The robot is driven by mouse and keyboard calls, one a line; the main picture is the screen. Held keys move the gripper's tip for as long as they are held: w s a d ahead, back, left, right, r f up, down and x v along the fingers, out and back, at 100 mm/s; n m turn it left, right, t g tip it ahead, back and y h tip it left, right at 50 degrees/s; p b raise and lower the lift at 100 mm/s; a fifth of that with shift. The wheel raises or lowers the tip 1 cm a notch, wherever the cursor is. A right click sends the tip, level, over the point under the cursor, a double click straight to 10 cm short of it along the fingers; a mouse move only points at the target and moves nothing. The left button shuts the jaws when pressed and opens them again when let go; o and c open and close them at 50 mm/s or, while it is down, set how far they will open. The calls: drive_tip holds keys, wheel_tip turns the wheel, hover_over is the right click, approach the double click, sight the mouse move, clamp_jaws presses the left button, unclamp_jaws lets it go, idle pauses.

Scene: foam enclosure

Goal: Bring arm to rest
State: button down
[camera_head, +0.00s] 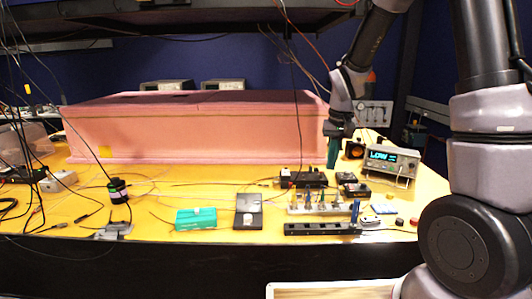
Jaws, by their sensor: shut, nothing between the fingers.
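My arm comes in from the right, with its thick joints filling the right edge of the head view. Its forearm runs down to my gripper (333,160), which hangs over the right part of the yellow table (150,205). The gripper points downward, in front of the right end of the pink foam enclosure (200,133). Its teal fingers are together, with nothing seen between them. Whether the fingertips touch anything is too small to tell.
A display box reading LOW (391,163) stands right of the gripper. Below it are black boxes (303,178) and a black rail (320,229). A green box (196,219) and a dark box (249,211) lie near the front edge. Loose wires cross the left side.

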drive_tip(key=s+d+r+m+t, duration=0.1)
drive_tip(key=s+d+r+t, duration=0.1)
drive_tip(key=s+r, duration=0.7)
drive_tip(key=s+d+r+m+t+y, duration=0.1)
drive_tip(key=s+d+r+m+t, duration=0.1)
drive_tip(key=s+r, duration=0.7)
wheel_tip(320, 180, up, 3)
drive_tip(key=shift+s+d+r+t, duration=0.1)
drive_tip(key=shift+s+d+t, duration=0.3)
drive_tip(key=shift+d+t, duration=0.45)
